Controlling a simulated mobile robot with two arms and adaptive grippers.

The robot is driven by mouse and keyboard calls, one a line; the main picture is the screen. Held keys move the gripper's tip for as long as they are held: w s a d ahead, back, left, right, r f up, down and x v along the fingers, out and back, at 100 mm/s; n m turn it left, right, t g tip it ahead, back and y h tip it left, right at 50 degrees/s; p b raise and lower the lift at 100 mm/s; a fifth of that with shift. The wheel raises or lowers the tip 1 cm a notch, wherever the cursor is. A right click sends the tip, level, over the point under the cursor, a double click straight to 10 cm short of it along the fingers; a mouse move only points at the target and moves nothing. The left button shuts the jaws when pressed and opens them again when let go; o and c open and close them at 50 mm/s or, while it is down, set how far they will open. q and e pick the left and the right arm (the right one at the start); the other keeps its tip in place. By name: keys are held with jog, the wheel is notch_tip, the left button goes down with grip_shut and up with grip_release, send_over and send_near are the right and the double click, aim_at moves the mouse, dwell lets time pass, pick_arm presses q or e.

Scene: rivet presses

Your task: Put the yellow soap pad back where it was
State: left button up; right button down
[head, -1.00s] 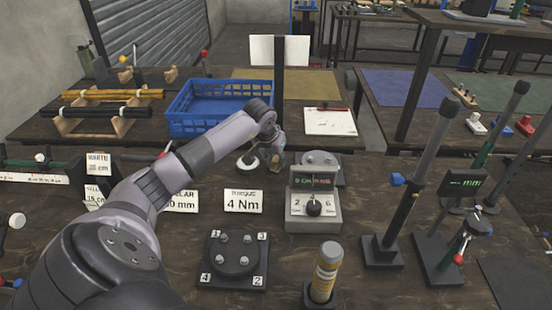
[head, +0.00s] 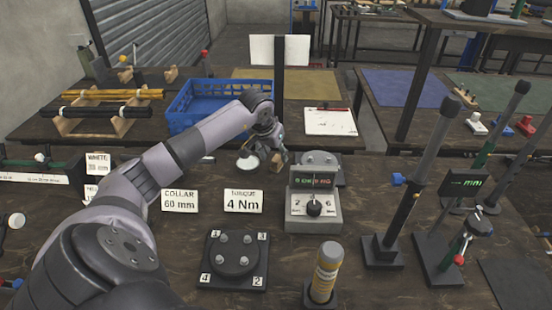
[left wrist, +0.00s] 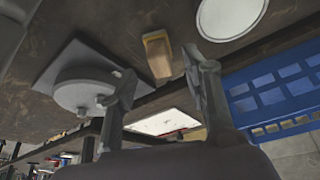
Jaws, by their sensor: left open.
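The yellow soap pad (left wrist: 158,55) appears as a small tan-yellow block on the dark table in the left wrist view, in the gap between my fingers. In the head view its tan edge (head: 277,161) shows just below my left gripper (head: 270,147), which partly hides it. My left gripper is open, with its two fingertips (left wrist: 160,70) apart on either side of the block in the wrist picture; I cannot tell whether they touch it. A round white-topped dish (head: 247,162) stands just left of it; it also shows in the wrist view (left wrist: 230,14).
A blue crate (head: 178,121) stands behind my arm. A grey plate with a round disc (head: 320,158) lies right of the gripper, behind the torque display box (head: 314,207). The 4 Nm card (head: 243,201) and a four-bolt fixture (head: 234,255) are nearer.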

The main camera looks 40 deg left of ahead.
pick_arm(q)
jog(key=v, duration=0.8)
jog(key=shift+r, duration=0.2)
jog(key=shift+s+d, duration=0.1)
